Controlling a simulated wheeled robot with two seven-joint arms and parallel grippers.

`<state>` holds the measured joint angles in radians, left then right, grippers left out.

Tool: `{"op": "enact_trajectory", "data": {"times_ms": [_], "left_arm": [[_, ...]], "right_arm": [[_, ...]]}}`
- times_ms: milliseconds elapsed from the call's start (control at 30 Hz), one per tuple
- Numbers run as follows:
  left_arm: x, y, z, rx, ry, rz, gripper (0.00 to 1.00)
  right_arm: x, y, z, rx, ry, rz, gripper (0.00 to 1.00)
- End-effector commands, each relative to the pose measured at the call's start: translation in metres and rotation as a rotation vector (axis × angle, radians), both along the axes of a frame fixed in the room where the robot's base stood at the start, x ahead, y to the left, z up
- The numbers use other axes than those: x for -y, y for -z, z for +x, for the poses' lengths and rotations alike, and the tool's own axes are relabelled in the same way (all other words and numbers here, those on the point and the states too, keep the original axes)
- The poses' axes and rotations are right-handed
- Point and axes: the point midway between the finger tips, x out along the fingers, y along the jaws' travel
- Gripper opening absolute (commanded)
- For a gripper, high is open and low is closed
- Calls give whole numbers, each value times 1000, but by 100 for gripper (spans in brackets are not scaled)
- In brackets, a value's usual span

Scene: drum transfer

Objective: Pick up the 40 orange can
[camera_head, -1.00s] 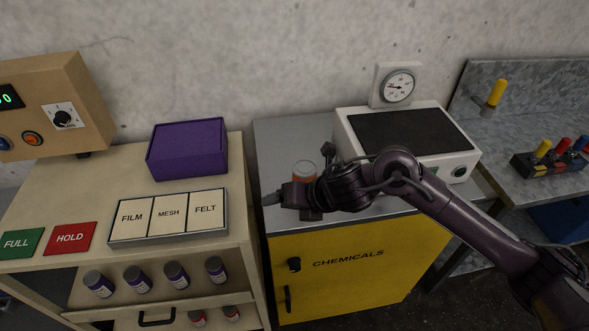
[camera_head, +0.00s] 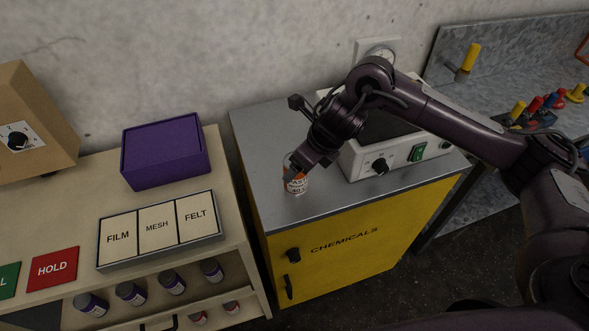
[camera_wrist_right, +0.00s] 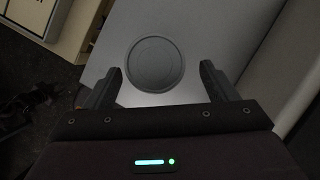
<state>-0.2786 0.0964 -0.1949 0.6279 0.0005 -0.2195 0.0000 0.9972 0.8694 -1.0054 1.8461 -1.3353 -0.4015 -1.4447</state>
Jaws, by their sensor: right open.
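The orange can (camera_head: 296,184) has a white label with print that I can partly read as "40". It stands upright on the grey top of the yellow chemicals cabinet, near its left front edge. In the right wrist view its round grey lid (camera_wrist_right: 155,64) lies just beyond and between the fingertips. My right gripper (camera_head: 297,166) is above the can, with its fingers pointing down and to the left and partly covering it. In the right wrist view the gripper (camera_wrist_right: 160,80) is open and nothing is between its pads. My left gripper is not in view.
A white hotplate (camera_head: 402,152) with knobs stands right of the can, close behind my right arm. The beige bench at left holds a purple box (camera_head: 165,153) and a FILM, MESH, FELT tray (camera_head: 160,262). The cabinet top (camera_head: 262,130) is clear behind the can.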

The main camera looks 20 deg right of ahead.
Motion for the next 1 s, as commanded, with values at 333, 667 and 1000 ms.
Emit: {"op": "enact_trajectory", "data": {"times_ms": [333, 667, 1000], "left_arm": [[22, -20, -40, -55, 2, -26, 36], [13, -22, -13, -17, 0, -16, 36], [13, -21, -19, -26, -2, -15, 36]], "right_arm": [[-15, 40, 14, -1, 0, 1, 79], [-15, 44, 15, 2, 0, 0, 72], [-15, 44, 15, 2, 0, 1, 28]]}}
